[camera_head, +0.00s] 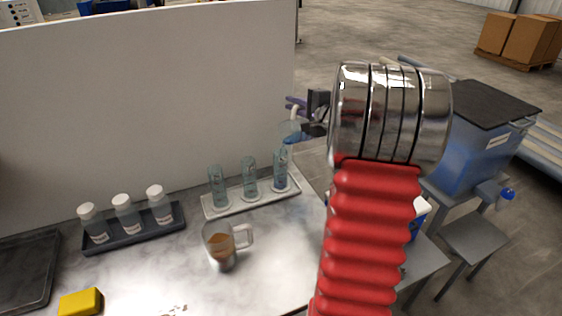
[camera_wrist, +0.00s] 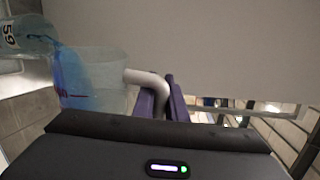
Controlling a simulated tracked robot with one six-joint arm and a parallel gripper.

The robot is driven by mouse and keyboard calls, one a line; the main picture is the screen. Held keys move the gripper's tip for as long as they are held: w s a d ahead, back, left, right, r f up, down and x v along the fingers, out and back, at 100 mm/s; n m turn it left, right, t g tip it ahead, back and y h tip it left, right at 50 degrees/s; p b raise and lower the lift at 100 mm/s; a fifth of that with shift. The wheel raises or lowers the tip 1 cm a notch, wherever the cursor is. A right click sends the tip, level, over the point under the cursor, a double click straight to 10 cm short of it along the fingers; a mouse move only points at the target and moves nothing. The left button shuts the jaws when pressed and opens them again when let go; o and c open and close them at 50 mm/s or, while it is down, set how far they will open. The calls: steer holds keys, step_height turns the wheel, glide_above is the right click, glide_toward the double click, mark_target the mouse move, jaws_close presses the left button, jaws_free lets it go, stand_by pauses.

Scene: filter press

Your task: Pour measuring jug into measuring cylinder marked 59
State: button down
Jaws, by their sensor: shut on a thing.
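My gripper (camera_head: 299,106) is shut on the handle of a clear measuring jug (camera_head: 292,130), above the right end of the white rack. The wrist view shows the purple fingers (camera_wrist: 165,100) around the white handle and the jug (camera_wrist: 108,85) tipped over, with blue liquid at its lip. The measuring cylinder marked 59 (camera_wrist: 22,37) lies close to that lip; its label is legible there. In the head view it appears to be the rightmost cylinder (camera_head: 280,172), upright in the rack below the jug, with blue inside. I cannot tell exactly where the stream lands.
Two other cylinders (camera_head: 218,188) (camera_head: 250,178) stand in the white rack (camera_head: 234,205). A second jug (camera_head: 220,244) with brown liquid stands in front. White-capped bottles (camera_head: 125,214) sit in a dark rack at left. A white panel (camera_head: 140,90) rises behind the bench.

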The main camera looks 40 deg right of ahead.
steer(key=shift+w+a+r+n+h+p, duration=0.2)
steer(key=shift+a+r+n+p, duration=0.1)
steer(key=shift+a+n+p, duration=0.25)
steer(key=shift+w+a+r+n+h+p, duration=0.1)
steer(key=shift+a+r+n+h+p, duration=0.2)
steer(key=shift+a, duration=0.35)
stand_by(1.2)
steer(key=shift+s+a+n, duration=0.1)
steer(key=shift+a+n, duration=0.15)
steer(key=shift+n, duration=0.2)
steer(key=shift+s+d+f+m, duration=0.15)
steer(key=shift+d+m, duration=0.25)
steer(key=shift+d, duration=0.15)
steer(key=shift+s+d+f+m, duration=0.15)
steer(key=shift+d+m, duration=0.25)
steer(key=shift+d, duration=0.15)
steer(key=shift+d+f+y, duration=0.1)
steer(key=shift+y, duration=0.3)
steer(key=shift+d, duration=0.1)
